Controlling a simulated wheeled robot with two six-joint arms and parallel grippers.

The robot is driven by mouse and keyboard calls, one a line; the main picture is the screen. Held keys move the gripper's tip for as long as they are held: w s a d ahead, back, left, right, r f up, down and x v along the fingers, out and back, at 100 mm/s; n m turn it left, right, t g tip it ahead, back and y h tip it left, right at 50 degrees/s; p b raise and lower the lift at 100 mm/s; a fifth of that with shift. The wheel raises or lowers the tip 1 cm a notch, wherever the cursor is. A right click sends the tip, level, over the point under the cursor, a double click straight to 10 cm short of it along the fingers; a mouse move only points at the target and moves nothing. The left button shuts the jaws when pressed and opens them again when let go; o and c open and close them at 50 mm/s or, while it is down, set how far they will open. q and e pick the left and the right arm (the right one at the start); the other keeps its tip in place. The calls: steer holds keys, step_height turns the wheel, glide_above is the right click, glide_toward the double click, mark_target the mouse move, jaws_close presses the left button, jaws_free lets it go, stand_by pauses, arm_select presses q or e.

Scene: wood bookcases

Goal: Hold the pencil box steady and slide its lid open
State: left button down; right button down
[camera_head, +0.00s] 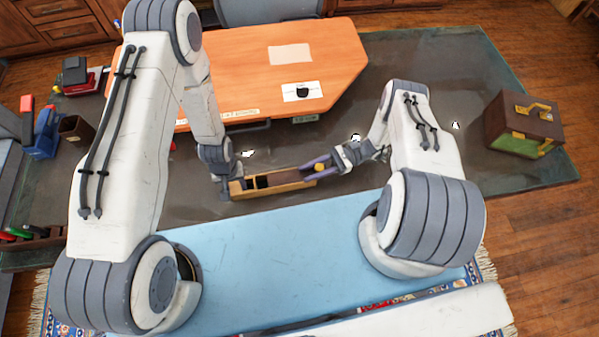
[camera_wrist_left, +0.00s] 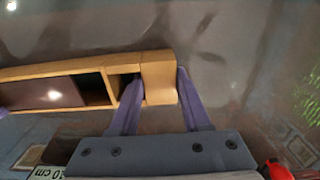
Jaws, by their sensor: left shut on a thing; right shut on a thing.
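The pencil box (camera_head: 240,194) is a long, light wood box lying on the dark glass table top. Its dark brown lid (camera_head: 285,178) sits off the box's left end, leaving dark compartments open there. In the left wrist view the lid (camera_wrist_left: 45,92) also stands clear of the gripped end. My left gripper (camera_wrist_left: 160,88) is shut on the end block of the box (camera_wrist_left: 158,72), one finger inside the end compartment and one outside. My right gripper (camera_head: 320,166) is at the box's right end, shut on a small yellow knob (camera_head: 320,168); its fingers partly hide that end.
An orange desk pad (camera_head: 230,70) with papers lies behind the box. A brown case with yellow handles (camera_head: 523,125) stands at the right. A blue stapler-like object (camera_head: 43,132) and a brown cup (camera_head: 75,128) stand at the left. A light blue mat (camera_head: 270,260) in front is clear.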

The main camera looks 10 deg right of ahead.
steer(key=d, duration=0.9)
steer(key=shift+d, duration=0.4)
steer(key=c, duration=0.5)
jaws_free()
step_height(320, 180, up, 10)
steer(key=shift+r, duration=0.1)
arm_select(q)
steer(key=shift+c, duration=1.4)
jaws_free()
